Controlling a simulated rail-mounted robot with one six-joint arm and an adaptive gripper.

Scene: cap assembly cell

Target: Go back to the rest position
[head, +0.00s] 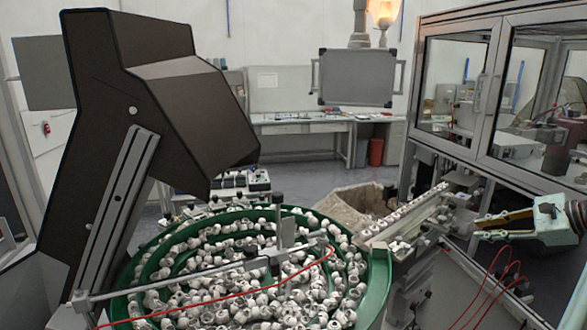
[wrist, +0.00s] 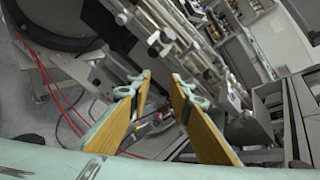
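My gripper (head: 478,227) is at the right side of the head view, with its fingers pointing left towards the end of the feed track (head: 408,216). In the wrist view my gripper (wrist: 160,79) shows two yellow-padded fingers with a clear gap between them. It is open and nothing is held between the fingers. Machine parts show through the gap, and I cannot tell the exact distance to them.
A green bowl feeder (head: 378,275) full of white caps stands in front, below a dark hopper (head: 150,95). A glass-doored cabinet (head: 478,95) stands behind my gripper. Red hoses (head: 492,275) hang below it. Open floor shows in the middle.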

